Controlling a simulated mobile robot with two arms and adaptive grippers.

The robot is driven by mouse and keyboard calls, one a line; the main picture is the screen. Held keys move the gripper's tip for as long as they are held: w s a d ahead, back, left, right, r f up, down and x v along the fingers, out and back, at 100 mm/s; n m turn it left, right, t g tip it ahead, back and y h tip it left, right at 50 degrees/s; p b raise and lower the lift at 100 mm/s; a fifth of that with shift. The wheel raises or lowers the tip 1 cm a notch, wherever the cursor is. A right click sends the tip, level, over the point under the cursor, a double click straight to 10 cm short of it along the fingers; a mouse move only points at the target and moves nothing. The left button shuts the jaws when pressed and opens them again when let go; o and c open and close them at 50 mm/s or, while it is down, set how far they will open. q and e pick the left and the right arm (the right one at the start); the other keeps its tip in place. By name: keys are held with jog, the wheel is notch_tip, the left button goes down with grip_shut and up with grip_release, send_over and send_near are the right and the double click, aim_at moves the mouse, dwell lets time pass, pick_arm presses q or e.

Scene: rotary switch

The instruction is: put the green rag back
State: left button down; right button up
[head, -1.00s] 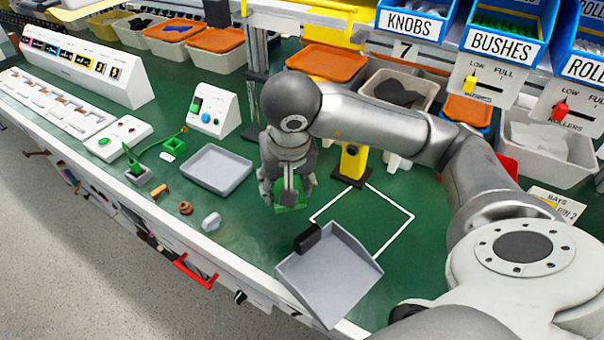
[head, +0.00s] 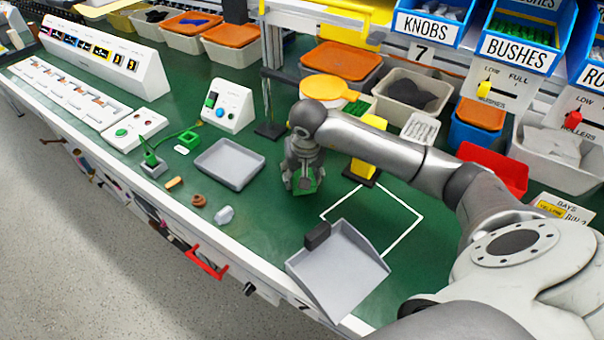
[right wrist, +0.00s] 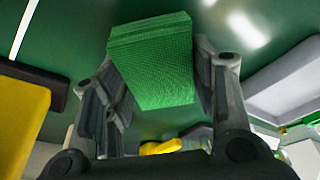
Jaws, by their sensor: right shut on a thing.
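The green rag (right wrist: 152,60) is a folded, textured pad between the two fingers of my right gripper (right wrist: 158,75) in the right wrist view. The fingers are shut on its sides. In the head view my right gripper (head: 303,182) points down over the green bench, right of the shallow grey tray. The rag shows there as a small green patch (head: 309,184) at the fingertips, partly hidden by the fingers. I cannot tell whether it touches the bench. My left gripper is not in view.
A grey tray (head: 229,164) lies left of the gripper. A grey dustpan-like scoop (head: 340,275) lies in front, beside a white outlined square (head: 405,237). A yellow block (head: 368,150) stands close behind right. Small loose parts lie near the front left edge. Bins line the back.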

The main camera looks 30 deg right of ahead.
jog(key=shift+f, duration=0.3)
jog(key=shift+f+b, duration=0.3)
jog(key=o, duration=0.7)
jog(key=shift+s, duration=0.1)
jog(key=shift+o, duration=1)
jog(key=shift+r+p, duration=0.35)
jog(key=shift+r, duration=0.3)
jog(key=v, duration=1.1)
jog(key=shift+r, duration=0.15)
